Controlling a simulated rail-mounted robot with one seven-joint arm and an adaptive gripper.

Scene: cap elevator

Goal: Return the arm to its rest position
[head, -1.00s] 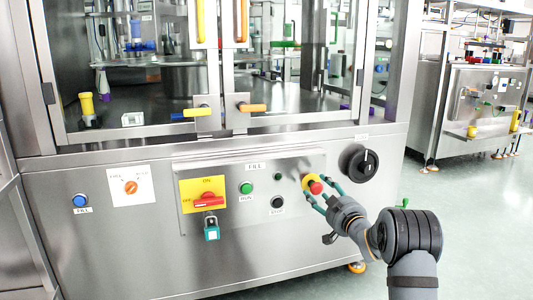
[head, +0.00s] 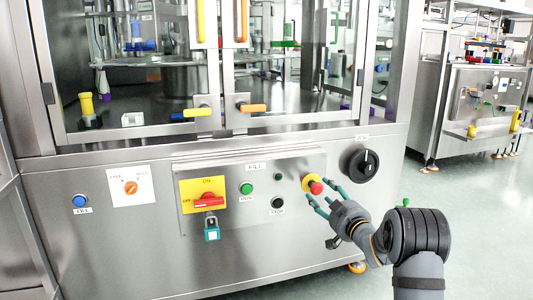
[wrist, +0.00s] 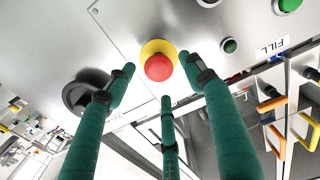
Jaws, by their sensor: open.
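My gripper (head: 323,199) has green fingers spread apart and holds nothing. It is at the lower right of the machine's front panel, just below and right of the red stop button (head: 316,188) on its yellow base. My grey arm reaches in from the lower right. In the wrist view, the gripper (wrist: 160,80) shows three fingers spread around the red button (wrist: 158,67), which lies ahead between the tips. A gap appears between the fingertips and the button, but I cannot tell how deep it is.
A black rotary knob (head: 363,164) sits right of the red button. The red switch (head: 209,200) with a teal padlock (head: 212,230) and the green button (head: 246,188) are to the left. Open floor (head: 470,220) lies to the right, with another machine (head: 488,95) behind.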

